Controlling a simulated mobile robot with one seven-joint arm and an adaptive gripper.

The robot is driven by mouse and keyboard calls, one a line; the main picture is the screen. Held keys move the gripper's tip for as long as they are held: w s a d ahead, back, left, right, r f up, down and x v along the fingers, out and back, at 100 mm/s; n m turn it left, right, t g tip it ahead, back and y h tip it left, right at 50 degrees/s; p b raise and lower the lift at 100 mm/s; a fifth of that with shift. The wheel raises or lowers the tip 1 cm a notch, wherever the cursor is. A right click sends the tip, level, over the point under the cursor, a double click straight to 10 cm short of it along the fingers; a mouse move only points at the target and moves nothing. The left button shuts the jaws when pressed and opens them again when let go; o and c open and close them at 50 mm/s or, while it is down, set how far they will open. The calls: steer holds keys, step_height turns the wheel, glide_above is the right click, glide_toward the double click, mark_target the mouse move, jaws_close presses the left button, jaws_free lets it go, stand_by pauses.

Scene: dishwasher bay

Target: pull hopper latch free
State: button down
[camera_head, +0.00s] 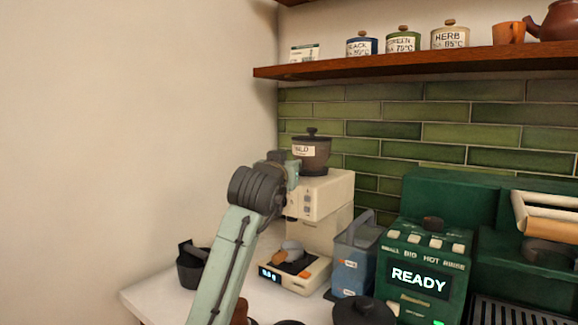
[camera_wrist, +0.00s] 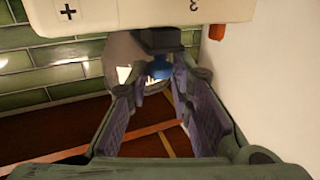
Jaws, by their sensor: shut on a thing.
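The hopper (camera_head: 311,153) is a dark lidded bin with a cream label, upright on top of the cream grinder (camera_head: 323,197). My gripper (camera_head: 291,172) is at the left of the hopper base, partly covered by my wrist. In the wrist view my gripper (camera_wrist: 160,76) has its two purple-grey pads around a small dark piece (camera_wrist: 160,41), seemingly the hopper latch, close to the cream grinder body (camera_wrist: 150,14). The jaws are shut on it, but the exact contact is hard to see. The head view does not show the latch clearly.
A scale (camera_head: 296,275) stands at the grinder's foot, with a blue-grey jug (camera_head: 354,255) to its right. The green machine (camera_head: 416,277) reads READY. A wooden shelf (camera_head: 420,62) with tins runs above. The plain wall at left is clear.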

steer(key=shift+s+a+f+b, duration=0.15)
steer(key=shift+s+a, duration=0.2)
steer(key=shift+s, duration=0.2)
steer(key=shift+s+a+r+b, duration=0.1)
steer(key=shift+s+a+b, duration=0.05)
steer(key=shift+s+a, duration=0.3)
steer(key=c, duration=1.4)
jaws_free()
steer(key=shift+c, duration=0.2)
steer(key=shift+s, duration=0.15)
steer(key=v, duration=1.2)
steer(key=shift+d, duration=0.1)
